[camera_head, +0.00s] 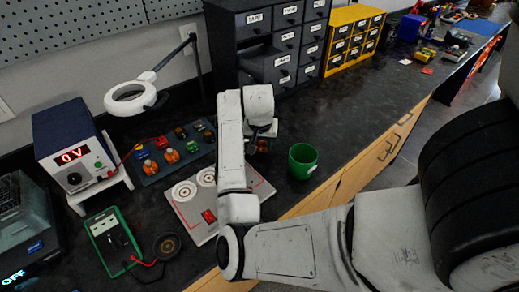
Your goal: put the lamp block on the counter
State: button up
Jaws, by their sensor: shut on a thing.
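My gripper (263,138) is over the dark counter (335,115), behind and left of the green cup. It is shut on a small block (262,147), probably the lamp block; a dark body with a bit of orange shows under the fingers. My arm and the fingers hide most of it. I cannot tell whether its underside touches the counter. A blue-grey tray (152,177) left of my arm carries several small coloured blocks, some with orange domes.
A green cup (302,161) stands close to the gripper's right. A pale board (190,217) with round dials and a red switch lies left of my forearm. Black drawers (283,45) and yellow drawers (353,40) stand behind. The counter right of the cup is clear.

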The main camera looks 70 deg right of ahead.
aim_at(260, 146)
jog(key=shift+w+d+f, duration=0.1)
jog(key=shift+w+f, duration=0.1)
jog(key=shift+f, duration=0.1)
jog(key=shift+w+f, duration=0.1)
jog(key=shift+f, duration=1.55)
jog(key=o, duration=1)
jog(key=shift+f, duration=0.1)
jog(key=shift+o, duration=0.2)
jog(key=v, duration=1.2)
